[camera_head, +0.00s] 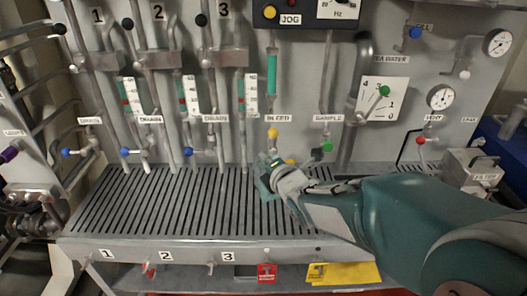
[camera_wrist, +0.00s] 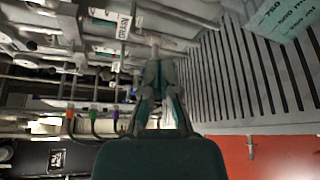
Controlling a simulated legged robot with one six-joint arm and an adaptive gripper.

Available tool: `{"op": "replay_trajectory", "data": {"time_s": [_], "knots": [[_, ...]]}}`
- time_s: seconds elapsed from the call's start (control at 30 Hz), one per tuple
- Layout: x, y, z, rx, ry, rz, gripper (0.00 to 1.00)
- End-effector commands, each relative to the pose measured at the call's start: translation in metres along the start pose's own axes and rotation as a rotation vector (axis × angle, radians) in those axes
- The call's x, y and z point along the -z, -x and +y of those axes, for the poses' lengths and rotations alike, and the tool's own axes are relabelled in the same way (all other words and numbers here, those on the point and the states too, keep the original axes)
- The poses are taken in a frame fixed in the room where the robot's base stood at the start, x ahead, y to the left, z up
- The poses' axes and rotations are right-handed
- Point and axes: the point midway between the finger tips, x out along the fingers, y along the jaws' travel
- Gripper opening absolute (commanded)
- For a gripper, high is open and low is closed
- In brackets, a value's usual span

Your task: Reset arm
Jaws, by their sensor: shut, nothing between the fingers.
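My arm reaches in from the lower right in the head view, over the slatted grate. My gripper (camera_head: 268,180) is at its far end, above the middle of the grate and in front of the bleed and sample taps. In the wrist view, the two fingers of my gripper (camera_wrist: 156,50) come together at their tips. It is shut and empty. My arm hides part of the grate's right side.
The slatted grate (camera_head: 150,200) has free room left of my gripper. Behind it stands a panel with pipes, gauges and small valves, including a green-handled sample tap (camera_head: 327,146). A marked container (camera_wrist: 283,18) shows at the wrist view's upper right.

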Motion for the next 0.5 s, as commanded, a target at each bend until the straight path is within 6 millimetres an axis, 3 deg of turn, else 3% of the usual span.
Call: {"op": "replay_trajectory", "data": {"time_s": [0.17,0.27,0.5], "knots": [[-0.006,0.013,-0.003,0.012,-0.028,-0.008,0.0],[-0.019,0.026,-0.006,0.071,-0.144,-0.043,0.0],[-0.042,0.09,-0.023,0.308,-0.697,-0.231,0.0]]}}
